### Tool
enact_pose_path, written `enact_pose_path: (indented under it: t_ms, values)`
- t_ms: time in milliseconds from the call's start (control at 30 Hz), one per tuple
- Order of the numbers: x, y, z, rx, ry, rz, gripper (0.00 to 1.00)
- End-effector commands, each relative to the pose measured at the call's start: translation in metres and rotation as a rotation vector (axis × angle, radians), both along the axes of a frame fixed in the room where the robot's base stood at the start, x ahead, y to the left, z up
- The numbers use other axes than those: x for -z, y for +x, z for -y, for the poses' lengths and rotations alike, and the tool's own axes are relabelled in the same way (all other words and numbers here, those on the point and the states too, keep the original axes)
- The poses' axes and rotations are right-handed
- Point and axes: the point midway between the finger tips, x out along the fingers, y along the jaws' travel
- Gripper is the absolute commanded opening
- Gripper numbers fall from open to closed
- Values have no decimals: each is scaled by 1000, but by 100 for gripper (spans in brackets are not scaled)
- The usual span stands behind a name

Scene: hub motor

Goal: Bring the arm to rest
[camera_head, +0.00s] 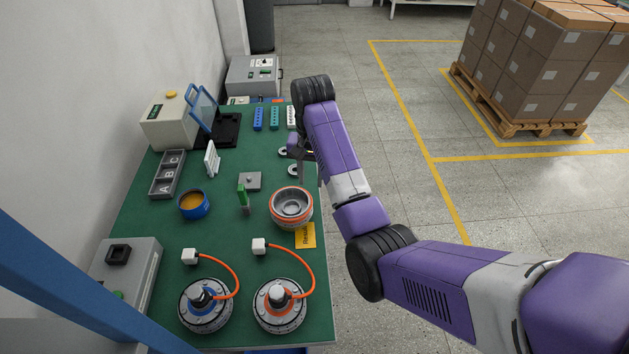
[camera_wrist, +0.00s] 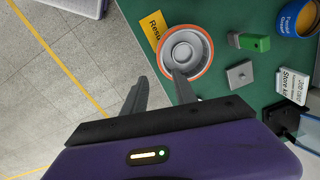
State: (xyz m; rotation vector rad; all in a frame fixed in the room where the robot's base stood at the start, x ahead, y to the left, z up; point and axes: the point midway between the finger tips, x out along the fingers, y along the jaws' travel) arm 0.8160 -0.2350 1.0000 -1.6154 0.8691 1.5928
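My arm (camera_head: 333,150) is purple and white and reaches over the right edge of the green table (camera_head: 150,225). My gripper (camera_head: 301,168) hangs above the table's right side, behind the orange-rimmed metal bowl-like part (camera_head: 291,205). In the wrist view, the two dark fingers of my gripper (camera_wrist: 162,88) stand apart with nothing between them. One fingertip overlaps the lower edge of the orange-rimmed part (camera_wrist: 186,50) in that picture. Whether it touches cannot be told.
Two round motors (camera_head: 206,310) with orange cables stand at the table's front. A blue cup (camera_head: 193,205), a green-handled tool (camera_head: 243,195), a grey block (camera_head: 250,181) and an A-B-C tray (camera_head: 167,174) are farther back. Open floor (camera_head: 400,200) and stacked boxes (camera_head: 545,65) lie right.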

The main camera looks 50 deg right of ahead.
Motion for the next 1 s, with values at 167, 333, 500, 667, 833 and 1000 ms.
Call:
enact_pose_path:
  t_ms: [167,333,500,667,833,1000]
  values:
    - [0,0,0,0,0,0,34]
    - [0,0,0,0,0,0,34]
    - [0,0,0,0,0,0,34]
    - [0,13,7,-31,-30,54,34]
    - [-29,64,34,-92,-171,292,34]
    - [-37,90,45,-173,-346,524,34]
